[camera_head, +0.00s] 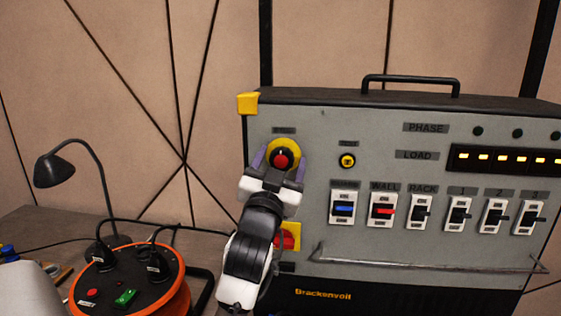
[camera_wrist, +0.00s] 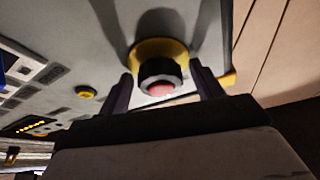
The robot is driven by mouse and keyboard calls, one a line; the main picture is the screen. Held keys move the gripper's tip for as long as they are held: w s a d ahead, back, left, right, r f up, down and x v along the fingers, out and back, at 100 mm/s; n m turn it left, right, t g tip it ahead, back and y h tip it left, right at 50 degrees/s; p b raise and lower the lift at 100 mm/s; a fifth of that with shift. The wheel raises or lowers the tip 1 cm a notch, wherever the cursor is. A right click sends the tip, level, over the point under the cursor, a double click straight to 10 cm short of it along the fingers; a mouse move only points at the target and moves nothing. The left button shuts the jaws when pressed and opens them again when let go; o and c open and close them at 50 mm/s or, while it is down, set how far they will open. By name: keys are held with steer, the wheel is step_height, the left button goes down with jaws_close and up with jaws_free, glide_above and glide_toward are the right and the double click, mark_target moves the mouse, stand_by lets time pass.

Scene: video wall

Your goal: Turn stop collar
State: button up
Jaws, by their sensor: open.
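The stop collar (camera_head: 281,149) is a dark ring around a red button (camera_head: 281,161) on a round yellow base (camera_head: 287,147), at the upper left of the grey panel. In the wrist view, the dark collar (camera_wrist: 160,70) stands out from the yellow base (camera_wrist: 160,49), with the red button (camera_wrist: 160,89) at its front. My gripper (camera_head: 280,161) is open, with one finger on each side of the collar. In the wrist view, the fingers of my gripper (camera_wrist: 163,88) flank the collar, with small gaps that look clear. Whether either finger touches it I cannot tell.
A row of breaker switches (camera_head: 421,211) and a small yellow-ringed knob (camera_head: 347,160) are right of my gripper. A bar handle (camera_head: 430,262) runs across the lower panel. A red switch (camera_head: 286,240) sits behind my arm. An orange cable reel (camera_head: 130,285) and black lamp (camera_head: 72,170) stand left.

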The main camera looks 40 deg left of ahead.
steer(key=shift+c, duration=0.4)
steer(key=c, duration=0.9)
steer(key=shift+f, duration=0.1)
